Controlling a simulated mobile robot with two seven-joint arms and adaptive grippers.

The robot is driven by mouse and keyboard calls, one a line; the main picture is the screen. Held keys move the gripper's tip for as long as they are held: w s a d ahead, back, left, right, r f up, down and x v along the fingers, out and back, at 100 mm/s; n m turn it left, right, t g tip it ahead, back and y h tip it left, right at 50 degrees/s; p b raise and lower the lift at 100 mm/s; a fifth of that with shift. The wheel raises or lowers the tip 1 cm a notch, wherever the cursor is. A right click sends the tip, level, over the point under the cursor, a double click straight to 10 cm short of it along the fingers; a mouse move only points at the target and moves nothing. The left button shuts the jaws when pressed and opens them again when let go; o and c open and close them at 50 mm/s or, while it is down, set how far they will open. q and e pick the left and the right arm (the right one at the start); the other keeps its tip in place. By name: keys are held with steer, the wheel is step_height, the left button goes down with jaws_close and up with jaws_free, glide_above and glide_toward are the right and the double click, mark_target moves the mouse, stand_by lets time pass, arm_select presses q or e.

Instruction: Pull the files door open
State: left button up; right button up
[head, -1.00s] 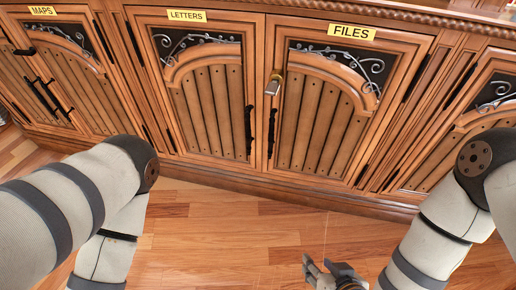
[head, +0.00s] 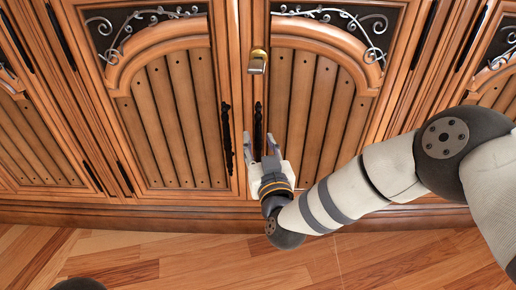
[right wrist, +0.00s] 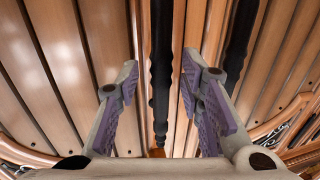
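The files door (head: 318,105) is the wooden arched door right of centre in the head view, and it looks closed. Its black vertical handle (head: 258,125) is near its left edge. My right gripper (head: 260,143) is open in front of the lower part of this handle. In the right wrist view, the handle (right wrist: 162,75) shows between the two spread fingers (right wrist: 160,85); I see no grip on it. A brass and silver latch or padlock (head: 258,62) sits above the handle. My left gripper is out of view.
The letters door (head: 165,110) is closed on the left, its black handle (head: 227,140) close beside the files handle; this second handle also shows in the right wrist view (right wrist: 240,45). The wooden floor (head: 200,262) before the cabinet is clear.

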steer(key=shift+w+a, duration=0.15)
steer(key=shift+w, duration=0.45)
jaws_close()
steer(key=shift+s, duration=0.1)
